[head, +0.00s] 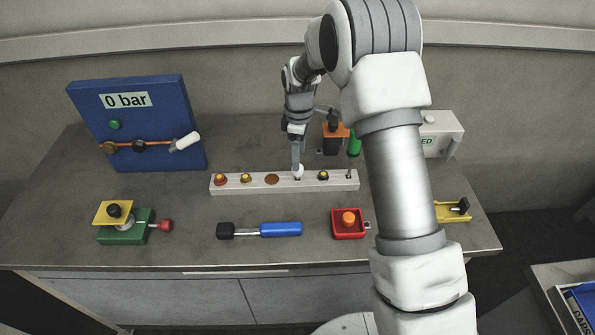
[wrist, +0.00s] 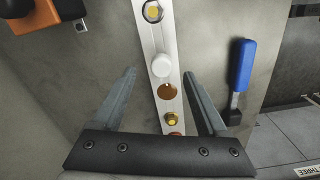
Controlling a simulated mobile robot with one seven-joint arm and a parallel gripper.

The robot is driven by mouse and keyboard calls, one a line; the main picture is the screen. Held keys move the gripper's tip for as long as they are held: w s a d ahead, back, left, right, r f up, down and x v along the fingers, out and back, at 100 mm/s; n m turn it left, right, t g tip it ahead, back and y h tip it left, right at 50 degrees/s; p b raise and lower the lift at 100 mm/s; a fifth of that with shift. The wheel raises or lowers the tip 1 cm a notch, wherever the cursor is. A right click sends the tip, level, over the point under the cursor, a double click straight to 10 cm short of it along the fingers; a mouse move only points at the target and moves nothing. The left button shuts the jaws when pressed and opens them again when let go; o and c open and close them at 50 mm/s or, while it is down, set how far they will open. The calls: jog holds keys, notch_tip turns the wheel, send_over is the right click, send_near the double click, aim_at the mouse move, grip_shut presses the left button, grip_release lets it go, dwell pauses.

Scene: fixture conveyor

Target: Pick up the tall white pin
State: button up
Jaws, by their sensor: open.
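The tall white pin shows as a small white rounded top (head: 298,171) on the long pale rail (head: 225,186) in the head view. In the wrist view the pin's round white top (wrist: 162,64) stands out from the rail (wrist: 148,38). My gripper (wrist: 160,73) is open and empty, with one finger on each side of the rail. The pin's top appears between the fingertips in the picture; I cannot tell the height gap. In the head view my gripper (head: 297,160) points down right above the pin. The pin's lower part is hidden.
The rail also carries a brown disc (head: 272,179), yellow-topped knobs (head: 246,178) and a black-and-yellow knob (head: 323,175). A blue-handled mallet (head: 280,229) and a red box (head: 348,223) lie in front. A blue gauge panel (head: 150,110) stands left; an orange-and-black fixture (head: 333,142) stands behind.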

aim_at(298, 176)
notch_tip(298, 176, down, 5)
jog(key=shift+s+a+f+p, duration=0.1)
jog(key=shift+p, duration=0.3)
grip_shut()
dwell(0.4)
